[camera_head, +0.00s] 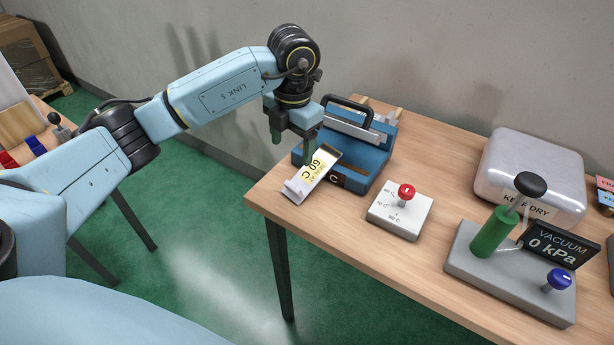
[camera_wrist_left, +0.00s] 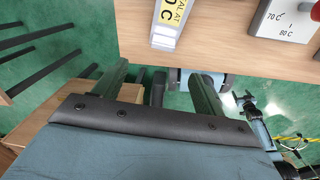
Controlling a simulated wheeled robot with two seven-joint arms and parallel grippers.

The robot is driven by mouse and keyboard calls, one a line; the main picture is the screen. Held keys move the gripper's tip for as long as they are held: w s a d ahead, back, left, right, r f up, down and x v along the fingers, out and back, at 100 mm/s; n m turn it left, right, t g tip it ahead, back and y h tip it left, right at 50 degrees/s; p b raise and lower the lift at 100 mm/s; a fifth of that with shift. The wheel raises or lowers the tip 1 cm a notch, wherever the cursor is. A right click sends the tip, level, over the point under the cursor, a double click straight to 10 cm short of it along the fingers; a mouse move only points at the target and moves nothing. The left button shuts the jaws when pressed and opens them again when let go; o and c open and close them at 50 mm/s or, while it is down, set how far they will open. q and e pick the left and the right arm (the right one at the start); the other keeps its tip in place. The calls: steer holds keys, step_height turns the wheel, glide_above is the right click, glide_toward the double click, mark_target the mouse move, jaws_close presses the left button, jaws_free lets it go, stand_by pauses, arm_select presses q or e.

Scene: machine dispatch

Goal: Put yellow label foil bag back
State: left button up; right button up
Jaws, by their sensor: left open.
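The foil bag with a yellow label (camera_head: 312,175) reads 60 C. It is pale and flat and lies tilted at the front left of the blue machine marked C (camera_head: 372,165), near the table's left edge. Whether it rests on the machine or only against it I cannot tell. It also shows at the top of the left wrist view (camera_wrist_left: 168,25), cut off by the frame. My left gripper (camera_head: 293,150) is open, pointing down just above and behind the bag, apart from it as far as I can see. Its empty fingers show in the left wrist view (camera_wrist_left: 157,78). My right gripper is not in view.
A white dial box with a red knob (camera_head: 399,210) stands right of the bag. Farther right are a vacuum stand with a green cylinder (camera_head: 492,235) and a silver KEEP DRY case (camera_head: 530,170). Bare wooden tabletop (camera_head: 440,165) lies between. Another table (camera_head: 50,135) is at left.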

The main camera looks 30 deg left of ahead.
arm_select(q)
glide_above(293, 185)
step_height(293, 185, down, 7)
steer(key=shift+f, duration=2.75)
steer(key=c, duration=1.1)
